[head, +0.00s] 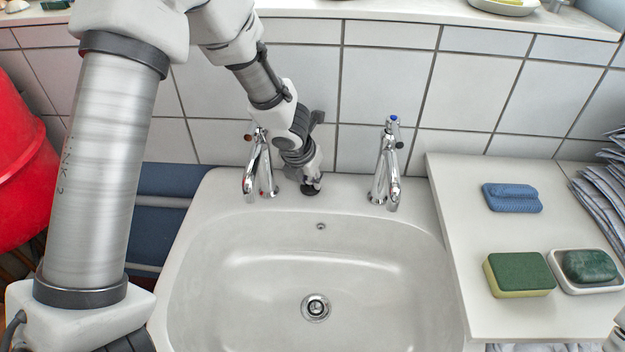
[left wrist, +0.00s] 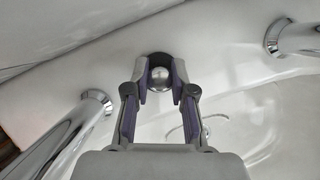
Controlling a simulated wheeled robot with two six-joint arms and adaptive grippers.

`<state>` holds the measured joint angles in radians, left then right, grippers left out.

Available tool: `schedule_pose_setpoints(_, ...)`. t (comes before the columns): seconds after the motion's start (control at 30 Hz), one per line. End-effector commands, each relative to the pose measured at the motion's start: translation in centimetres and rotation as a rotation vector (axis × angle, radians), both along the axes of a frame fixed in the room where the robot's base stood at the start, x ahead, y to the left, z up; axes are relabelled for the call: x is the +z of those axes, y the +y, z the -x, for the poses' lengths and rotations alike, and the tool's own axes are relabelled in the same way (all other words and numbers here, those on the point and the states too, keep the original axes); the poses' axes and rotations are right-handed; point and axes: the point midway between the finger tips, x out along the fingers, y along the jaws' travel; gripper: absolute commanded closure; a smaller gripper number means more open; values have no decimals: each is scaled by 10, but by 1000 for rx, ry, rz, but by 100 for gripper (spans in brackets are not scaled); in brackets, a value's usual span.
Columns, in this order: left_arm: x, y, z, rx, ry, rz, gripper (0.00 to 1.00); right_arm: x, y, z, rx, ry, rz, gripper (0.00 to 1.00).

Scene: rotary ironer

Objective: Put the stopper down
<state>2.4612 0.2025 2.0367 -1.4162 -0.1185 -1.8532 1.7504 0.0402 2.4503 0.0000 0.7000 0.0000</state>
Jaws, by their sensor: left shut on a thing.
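The stopper (left wrist: 160,76), a dark disc with a shiny metal knob, is between the fingertips of my left gripper (left wrist: 160,84) in the left wrist view. The gripper is shut on the knob. In the head view my left gripper (head: 312,181) points down at the back ledge of the white sink (head: 216,210), between the two taps. The stopper's dark edge (head: 310,189) shows just under the fingers, at or very near the ledge. I cannot tell whether it touches.
Chrome taps stand left (head: 260,165) and right (head: 387,165) of the gripper, close by. The basin is empty, with an open drain (head: 315,307).

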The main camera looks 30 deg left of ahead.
Motion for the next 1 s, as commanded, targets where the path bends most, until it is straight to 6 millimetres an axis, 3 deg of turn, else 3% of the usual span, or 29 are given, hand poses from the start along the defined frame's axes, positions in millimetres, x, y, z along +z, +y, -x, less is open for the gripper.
schedule_pose_setpoints(0.1,-5,0,0,1,0,0,100,-5,0,0,1,0,0,60)
schedule_pose_setpoints(0.13,-3,0,0,1,0,0,66,-3,0,0,1,0,0,60)
schedule_pose_setpoints(0.17,-3,0,0,1,0,0,55,-3,0,0,0,0,0,60)
schedule_pose_setpoints(0.2,-3,0,0,1,0,0,51,-3,0,0,0,0,0,60)
schedule_pose_setpoints(0.57,5,0,0,0,0,0,51,4,0,0,0,0,0,60)
schedule_pose_setpoints(1.0,100,-2,39,1,-1,0,51,60,0,0,0,0,0,60)
